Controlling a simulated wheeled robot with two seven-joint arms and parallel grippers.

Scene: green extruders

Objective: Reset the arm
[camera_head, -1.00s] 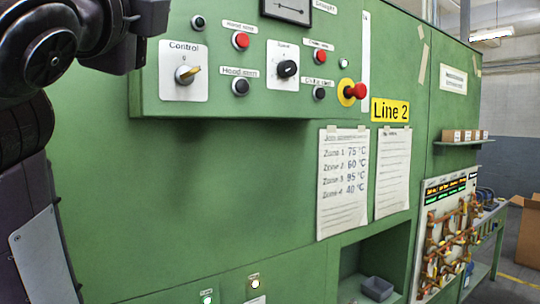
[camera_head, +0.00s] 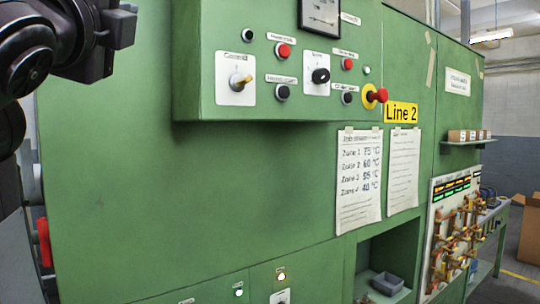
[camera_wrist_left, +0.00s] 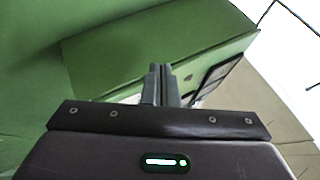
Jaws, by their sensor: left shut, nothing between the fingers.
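My left arm comes in from the upper left of the head view, with a dark wrist part near the control box's left end. In the left wrist view my left gripper (camera_wrist_left: 161,72) has its two fingers together with nothing between them. Green machine surfaces show beyond the fingers. My right gripper is not in view.
Two paper sheets (camera_head: 357,180) hang below the box near a yellow Line 2 sign (camera_head: 401,111). A shelf with small boxes (camera_head: 468,135) and a rack panel (camera_head: 455,230) stand at the right. A cardboard box (camera_head: 530,230) stands on the floor.

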